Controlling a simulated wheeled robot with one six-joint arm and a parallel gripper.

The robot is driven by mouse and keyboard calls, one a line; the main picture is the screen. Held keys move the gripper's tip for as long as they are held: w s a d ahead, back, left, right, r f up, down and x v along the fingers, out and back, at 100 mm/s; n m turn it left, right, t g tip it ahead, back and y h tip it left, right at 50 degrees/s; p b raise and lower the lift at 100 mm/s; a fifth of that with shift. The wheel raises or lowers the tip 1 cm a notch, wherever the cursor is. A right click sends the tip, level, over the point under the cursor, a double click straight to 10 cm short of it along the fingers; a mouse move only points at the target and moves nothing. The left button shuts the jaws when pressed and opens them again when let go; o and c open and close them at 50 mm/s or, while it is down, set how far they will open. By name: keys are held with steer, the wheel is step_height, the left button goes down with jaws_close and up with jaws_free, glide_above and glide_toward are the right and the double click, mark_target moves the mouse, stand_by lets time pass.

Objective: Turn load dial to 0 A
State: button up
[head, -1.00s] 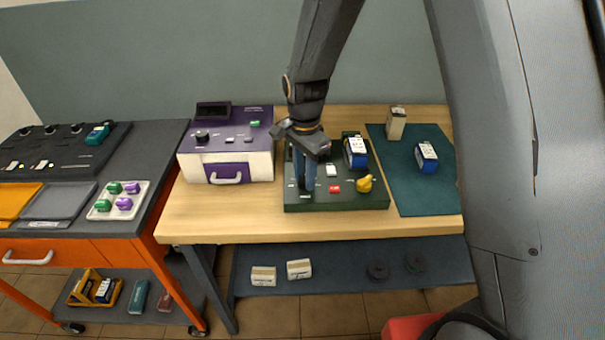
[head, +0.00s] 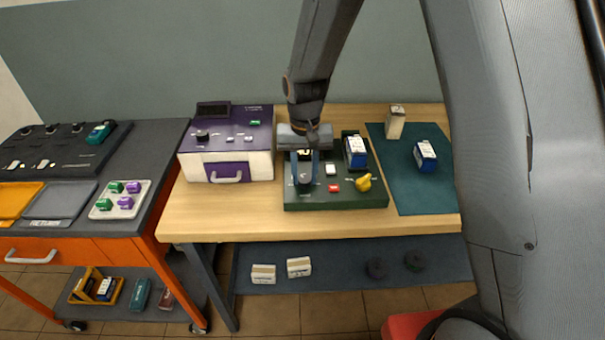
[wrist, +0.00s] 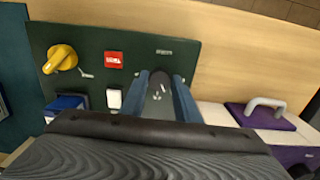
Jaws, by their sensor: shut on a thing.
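The dark green load panel (head: 340,201) lies on the wooden bench. My gripper (head: 304,184) reaches down to the panel's left part, its two blue fingers closed on the dark round load dial (head: 304,188). In the wrist view the dial (wrist: 158,82) sits between the two fingers of my gripper (wrist: 160,88). Small pale marks show on the panel by the dial, too small to read. The dial's pointer and its setting cannot be made out.
A purple-and-white charger (head: 226,165) stands at left. Bare wood (head: 230,215) lies in front.

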mark_target(304, 179)
steer(key=n, duration=0.7)
steer(key=shift+w, duration=0.1)
steer(key=n, duration=0.6)
steer(key=shift+n, duration=0.4)
steer(key=o, duration=1.1)
steer(key=shift+c, duration=0.2)
steer(key=shift+r, duration=0.1)
step_height(304, 179, up, 8)
steer(key=shift+f+b, duration=0.2)
steer(key=shift+b, duration=1)
